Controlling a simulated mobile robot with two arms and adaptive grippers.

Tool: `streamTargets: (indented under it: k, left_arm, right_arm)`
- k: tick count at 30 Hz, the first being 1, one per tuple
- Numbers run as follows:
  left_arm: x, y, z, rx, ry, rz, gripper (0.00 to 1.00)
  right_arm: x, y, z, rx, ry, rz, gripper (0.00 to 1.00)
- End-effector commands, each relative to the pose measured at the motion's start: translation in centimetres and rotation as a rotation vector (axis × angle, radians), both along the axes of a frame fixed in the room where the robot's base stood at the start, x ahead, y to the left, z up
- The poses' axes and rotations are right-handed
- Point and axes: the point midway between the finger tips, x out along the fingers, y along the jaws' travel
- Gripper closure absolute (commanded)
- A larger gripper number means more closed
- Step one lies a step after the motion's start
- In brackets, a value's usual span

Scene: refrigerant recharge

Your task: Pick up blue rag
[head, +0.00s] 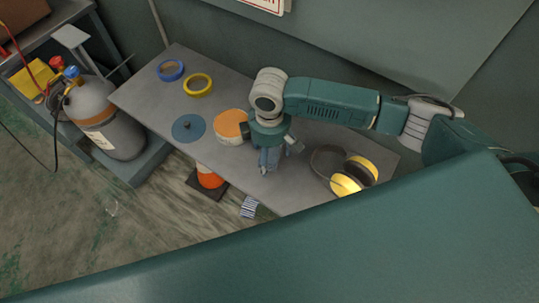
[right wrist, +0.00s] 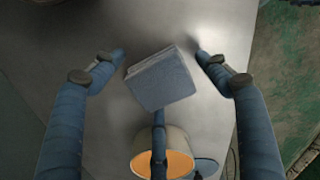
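The blue rag (right wrist: 162,82) is a folded, pale blue square on the grey metal table (right wrist: 200,22). In the right wrist view it lies between the spread fingers of my right gripper (right wrist: 160,62). Two fingers are at its left and right with gaps, and a third finger's tip is at its lower edge. In the head view my right gripper (head: 268,160) points down over the front part of the table (head: 150,98). There its blue fingers and the rag cannot be told apart clearly. My left gripper is not in view.
A container with an orange top (head: 231,123) stands just left of my gripper, beside a blue disc (head: 188,128). Blue tape (head: 171,70) and yellow tape (head: 198,85) lie farther back. Yellow earmuffs (head: 346,184) lie to the right. A gas cylinder (head: 112,125) stands left of the table.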

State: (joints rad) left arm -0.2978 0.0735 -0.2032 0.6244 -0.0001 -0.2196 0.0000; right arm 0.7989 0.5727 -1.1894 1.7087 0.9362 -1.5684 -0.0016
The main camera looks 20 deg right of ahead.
Motion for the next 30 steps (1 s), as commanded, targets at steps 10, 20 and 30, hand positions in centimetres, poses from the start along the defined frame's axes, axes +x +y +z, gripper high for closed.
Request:
streamTargets:
  k: [10,20,30]
  left_arm:
    - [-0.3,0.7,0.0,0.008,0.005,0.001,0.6]
    - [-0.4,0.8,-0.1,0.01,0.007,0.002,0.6]
    - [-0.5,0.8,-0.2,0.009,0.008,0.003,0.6]
  right_arm:
    - [0.0,0.0,0.1,0.0,0.0,0.0,0.75]
    - [0.1,0.0,0.6,0.0,-0.001,0.0,0.75]
    - [0.2,0.1,6.6,0.002,-0.007,0.001,0.75]
